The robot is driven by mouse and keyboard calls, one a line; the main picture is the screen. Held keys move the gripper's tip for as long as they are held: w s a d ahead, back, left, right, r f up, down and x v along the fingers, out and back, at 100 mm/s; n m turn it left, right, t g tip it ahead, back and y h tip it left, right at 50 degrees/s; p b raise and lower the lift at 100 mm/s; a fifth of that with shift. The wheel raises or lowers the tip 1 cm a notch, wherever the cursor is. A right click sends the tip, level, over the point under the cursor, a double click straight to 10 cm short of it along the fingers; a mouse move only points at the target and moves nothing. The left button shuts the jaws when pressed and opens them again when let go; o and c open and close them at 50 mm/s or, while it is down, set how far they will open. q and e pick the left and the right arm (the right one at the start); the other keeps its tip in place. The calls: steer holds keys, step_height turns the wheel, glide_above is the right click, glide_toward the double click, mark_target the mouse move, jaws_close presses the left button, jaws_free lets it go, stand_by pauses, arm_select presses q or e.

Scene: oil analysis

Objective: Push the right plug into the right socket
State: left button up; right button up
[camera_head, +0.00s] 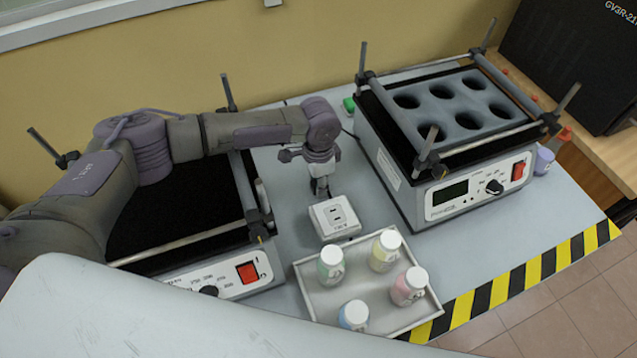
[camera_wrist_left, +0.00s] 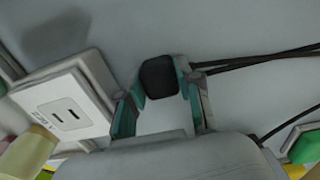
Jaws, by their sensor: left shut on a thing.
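My left gripper (camera_head: 321,188) reaches down from above, just behind the white socket box (camera_head: 335,217) on the table. In the left wrist view the gripper (camera_wrist_left: 161,96) is shut on a black plug (camera_wrist_left: 159,75), which sits between its two fingertips. The plug's prongs cannot be made out. The socket box also shows in the left wrist view (camera_wrist_left: 48,92), left of the fingers, with two dark slots on its face. The plug is apart from these slots. My right gripper is not in view.
A shaker with a holed rack (camera_head: 455,108) stands at right, and another shaker with a black top (camera_head: 180,215) at left under my arm. A tray (camera_head: 385,328) with several capped bottles lies in front of the socket. Dark cables (camera_wrist_left: 250,60) run right in the wrist view.

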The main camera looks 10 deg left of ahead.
arm_select(q)
steer(key=shift+r, duration=0.5)
step_height(320, 180, up, 3)
steer(key=shift+f, duration=0.1)
steer(key=s+d+r, duration=0.4)
steer(key=d+r, duration=0.3)
steer(key=d, duration=0.4)
steer(key=shift+s+b, duration=0.2)
steer(key=shift+b, duration=0.15)
steer(key=shift+r, duration=0.1)
